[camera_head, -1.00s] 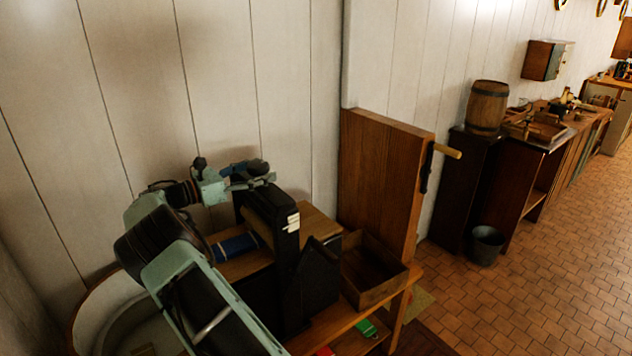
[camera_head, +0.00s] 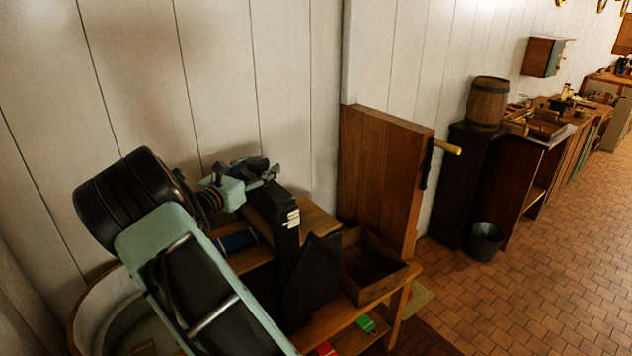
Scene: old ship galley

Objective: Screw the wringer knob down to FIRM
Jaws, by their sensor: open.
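The wringer (camera_head: 286,238) is a dark, black-framed machine on a wooden bench, with white marks (camera_head: 292,219) near the top of its near post. My gripper (camera_head: 274,176) is at the top of the wringer, in front of the wall. Its fingers are open and point to the right. I cannot make out the knob; the gripper and wringer top overlap there, and I cannot tell whether they touch. The setting that the white marks show is too small to read.
An open wooden box (camera_head: 372,268) sits on the bench (camera_head: 398,290), right of the wringer. A tall wooden panel (camera_head: 380,180) stands behind it. A blue item (camera_head: 237,241) lies left of the wringer. Red (camera_head: 325,349) and green (camera_head: 367,324) items are below.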

